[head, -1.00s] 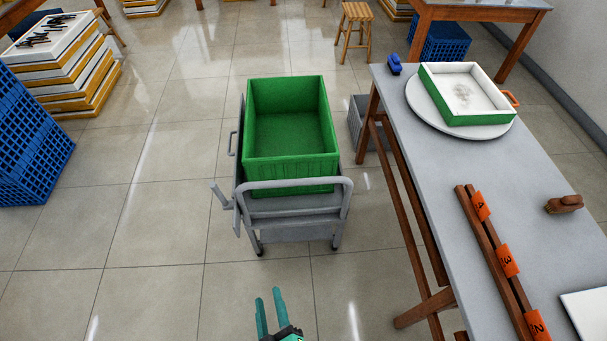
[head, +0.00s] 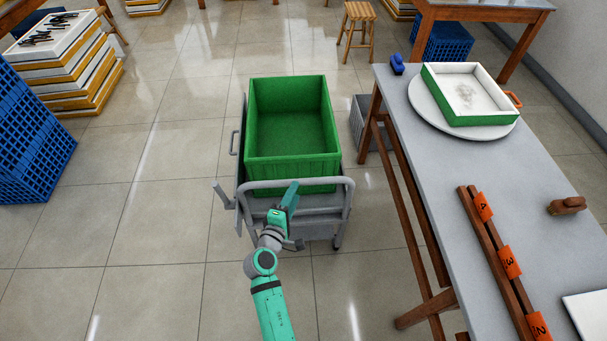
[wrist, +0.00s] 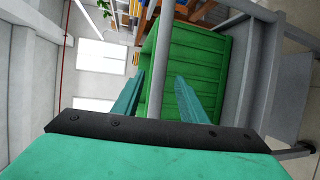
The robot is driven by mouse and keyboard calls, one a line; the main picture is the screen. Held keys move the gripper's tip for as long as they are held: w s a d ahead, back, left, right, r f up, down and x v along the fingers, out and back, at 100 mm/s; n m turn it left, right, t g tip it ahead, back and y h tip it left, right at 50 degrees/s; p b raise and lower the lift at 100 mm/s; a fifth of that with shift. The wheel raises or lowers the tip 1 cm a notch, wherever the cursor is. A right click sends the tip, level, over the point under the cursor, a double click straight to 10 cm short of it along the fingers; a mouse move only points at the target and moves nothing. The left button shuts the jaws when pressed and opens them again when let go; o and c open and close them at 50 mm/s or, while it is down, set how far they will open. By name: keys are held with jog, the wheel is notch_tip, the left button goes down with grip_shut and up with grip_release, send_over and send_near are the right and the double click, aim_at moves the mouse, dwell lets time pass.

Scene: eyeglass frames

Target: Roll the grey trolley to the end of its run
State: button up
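The grey trolley (head: 322,203) stands on the tiled floor left of the long table. It carries a green bin (head: 292,166). Its tubular push handle (head: 325,182) crosses the near end. My gripper (head: 291,192) is at the middle of this handle in the head view, its fingers raised. In the wrist view my gripper (wrist: 158,80) is open, its two teal fingers apart on either side of the grey handle bar (wrist: 166,50). The green bin (wrist: 210,65) shows beyond the bar. I cannot tell whether either finger touches the bar.
The long table (head: 425,165) is close on the right, its wooden legs near the trolley. A grey crate (head: 362,113) sits on the floor between them. Blue crates (head: 35,150) are stacked at the left. A wooden stool (head: 358,25) stands behind. Floor left of the trolley is clear.

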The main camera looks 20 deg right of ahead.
jog(key=x, duration=1)
jog(key=shift+d, duration=0.1)
jog(key=shift+w, duration=0.1)
grip_shut()
